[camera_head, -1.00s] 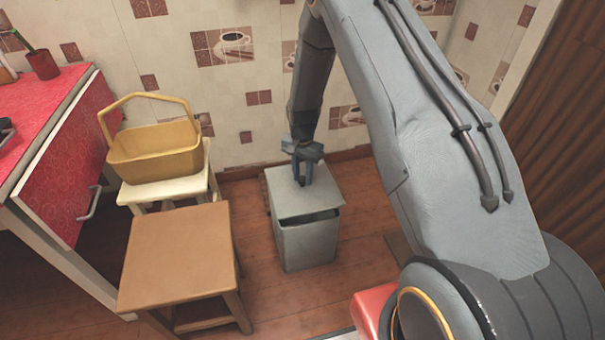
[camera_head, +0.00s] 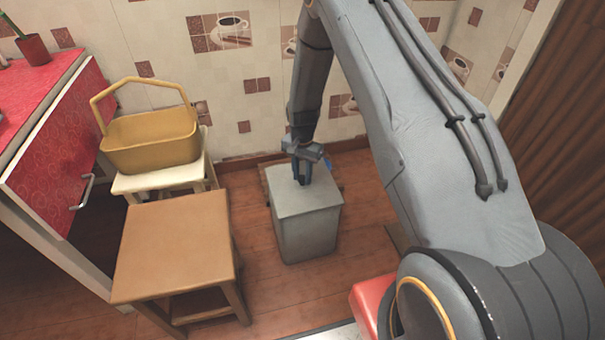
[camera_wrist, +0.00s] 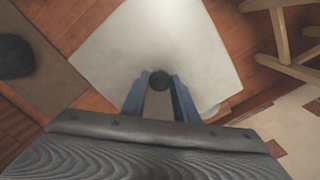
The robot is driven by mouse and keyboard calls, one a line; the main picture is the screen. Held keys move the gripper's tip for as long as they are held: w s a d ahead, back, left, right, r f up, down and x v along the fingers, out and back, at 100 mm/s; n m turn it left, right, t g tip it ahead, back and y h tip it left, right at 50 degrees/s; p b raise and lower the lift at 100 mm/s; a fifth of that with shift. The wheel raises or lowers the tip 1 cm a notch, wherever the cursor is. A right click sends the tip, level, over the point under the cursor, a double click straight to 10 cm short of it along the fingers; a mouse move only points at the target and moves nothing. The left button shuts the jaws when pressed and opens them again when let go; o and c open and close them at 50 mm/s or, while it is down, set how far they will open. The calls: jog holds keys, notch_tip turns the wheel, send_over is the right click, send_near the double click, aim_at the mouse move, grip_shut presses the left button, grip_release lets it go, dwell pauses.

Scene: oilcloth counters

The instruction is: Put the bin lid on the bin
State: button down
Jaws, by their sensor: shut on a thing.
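The grey bin (camera_head: 306,238) stands on the wooden floor near the tiled wall. The flat grey bin lid (camera_head: 308,196) lies on top of it, and in the head view no dark gap shows between them along the front. My gripper (camera_head: 302,181) points down at the middle of the lid. In the wrist view, the fingers of my gripper (camera_wrist: 160,85) are shut on the lid's small dark round knob (camera_wrist: 159,80). The pale lid (camera_wrist: 150,40) fills the middle of that view and hides the bin's opening.
A brown stool (camera_head: 175,245) stands left of the bin. Behind it, a white stool (camera_head: 160,181) carries a yellow basket (camera_head: 150,142). A red cabinet (camera_head: 60,175) is at the far left. Floor in front of the bin is clear.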

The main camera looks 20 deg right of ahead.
jog(key=c, duration=1.3)
grip_release()
jog(key=shift+r, duration=0.15)
notch_tip(320, 180, up, 8)
jog(key=shift+f+p, duration=0.15)
jog(key=shift+p, duration=0.4)
